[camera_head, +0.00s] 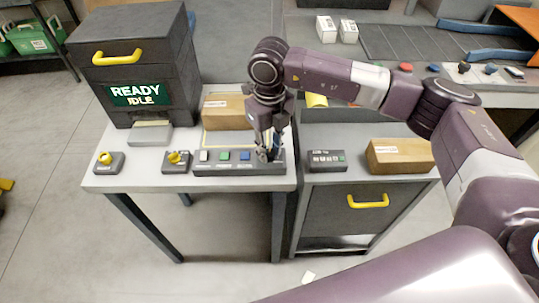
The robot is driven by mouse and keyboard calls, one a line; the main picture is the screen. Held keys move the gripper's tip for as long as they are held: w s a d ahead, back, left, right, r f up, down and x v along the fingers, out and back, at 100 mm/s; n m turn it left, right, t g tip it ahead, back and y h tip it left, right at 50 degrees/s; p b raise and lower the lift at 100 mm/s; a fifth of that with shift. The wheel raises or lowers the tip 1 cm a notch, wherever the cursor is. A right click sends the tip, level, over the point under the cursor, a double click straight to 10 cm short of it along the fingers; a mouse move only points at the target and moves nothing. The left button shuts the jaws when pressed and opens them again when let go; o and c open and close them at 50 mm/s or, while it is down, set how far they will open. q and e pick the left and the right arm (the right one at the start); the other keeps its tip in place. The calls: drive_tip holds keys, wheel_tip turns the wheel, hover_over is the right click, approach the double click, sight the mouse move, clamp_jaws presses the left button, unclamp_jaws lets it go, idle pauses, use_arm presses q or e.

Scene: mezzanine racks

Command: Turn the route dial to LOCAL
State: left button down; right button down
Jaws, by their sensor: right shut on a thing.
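A yellow dial on a small dark box (104,158) sits at the left front of the grey table. A second yellow dial on a dark box (177,157) sits to its right. Their labels are too small to read, so I cannot tell which is the route dial. A dark button panel (232,169) with white, green and blue buttons lies further right. My right gripper (268,154) points down at the panel's right end. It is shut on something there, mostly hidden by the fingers. My left gripper is not in view.
A dark cabinet (120,50) with a yellow handle and a green READY IDLE sign stands at the back left. A cardboard box (222,112) lies behind the panel. Another dark panel (327,160) and a cardboard box (400,155) sit on the right-hand cabinet.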

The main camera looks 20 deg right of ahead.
sight(270, 153)
drive_tip(key=shift+n+b, duration=0.8)
drive_tip(key=shift+n, duration=0.1)
drive_tip(key=c, duration=1.6)
unclamp_jaws()
wheel_tip(270, 153, up, 12)
drive_tip(key=shift+r, duration=0.1)
